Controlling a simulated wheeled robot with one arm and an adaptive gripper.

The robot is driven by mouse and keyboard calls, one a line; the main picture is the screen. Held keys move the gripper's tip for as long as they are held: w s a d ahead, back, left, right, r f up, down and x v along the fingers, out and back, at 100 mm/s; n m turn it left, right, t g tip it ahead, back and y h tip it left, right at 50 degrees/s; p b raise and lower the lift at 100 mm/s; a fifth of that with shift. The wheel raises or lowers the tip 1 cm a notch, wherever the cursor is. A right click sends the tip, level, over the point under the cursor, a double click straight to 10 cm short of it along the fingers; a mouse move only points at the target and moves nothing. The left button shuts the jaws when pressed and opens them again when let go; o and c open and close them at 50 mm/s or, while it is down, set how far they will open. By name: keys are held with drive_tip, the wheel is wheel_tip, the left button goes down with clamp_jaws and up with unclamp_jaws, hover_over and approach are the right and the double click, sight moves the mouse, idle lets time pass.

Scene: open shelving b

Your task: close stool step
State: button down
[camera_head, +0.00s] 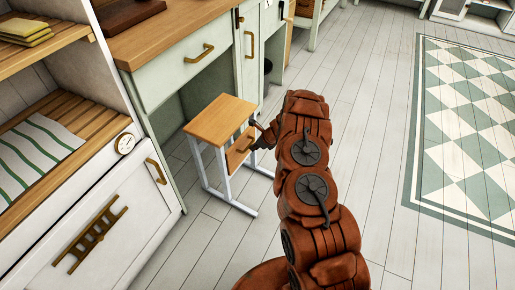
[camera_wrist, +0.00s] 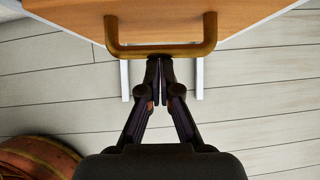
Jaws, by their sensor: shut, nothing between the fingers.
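The stool stands on the floor beside the cabinets, with a wooden top (camera_head: 219,118) and white metal legs (camera_head: 226,180). Its wooden step panel (camera_head: 237,154) shows below the top, on the side facing my arm. In the wrist view the panel (camera_wrist: 165,27) fills the top edge, with a brass bar handle (camera_wrist: 130,50) on it. My gripper (camera_head: 261,136) is at the panel's right side. In the wrist view its fingertips (camera_wrist: 160,68) are together and empty, right at the handle's bar; I cannot tell whether they touch it. My arm leaves the stool's right side partly unclear.
A pale cabinet with a drawer (camera_head: 193,65) stands behind the stool. A shelf unit with a lower front (camera_head: 90,232) is at the left. Plank floor (camera_head: 372,120) is clear to the right, up to a green checked rug (camera_head: 466,125).

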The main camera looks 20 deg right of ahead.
drive_tip(key=shift+w+a+r, duration=0.3)
drive_tip(key=shift+w+a, duration=0.05)
drive_tip(key=shift+w, duration=0.05)
drive_tip(key=shift+a, duration=0.15)
